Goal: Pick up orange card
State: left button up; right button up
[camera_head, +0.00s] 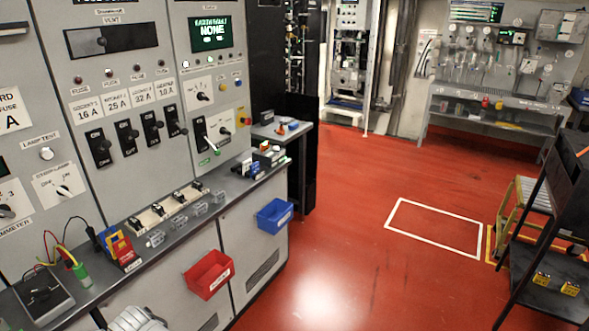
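No orange card can be made out for certain. A thin orange strip (583,152) shows at the right edge, on top of the black cart; it is too small and cut off to tell if it is a card. An orange-yellow frame-like item (118,244) stands on the console ledge at the left, among red and blue parts. A tiny orange item (281,130) is on the small side table. Neither of my grippers' fingers shows. A grey rounded part at the bottom left may be mine.
A black cart (561,190) with yellow items on its lower shelf stands at the right, by a yellow-framed trolley (508,215). Red bin (209,274) and blue bin (275,216) hang on the console front. The red floor (345,215) between is clear, with a white rectangle outline.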

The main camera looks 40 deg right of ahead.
aim_at(264, 146)
jog(key=z, duration=1.15)
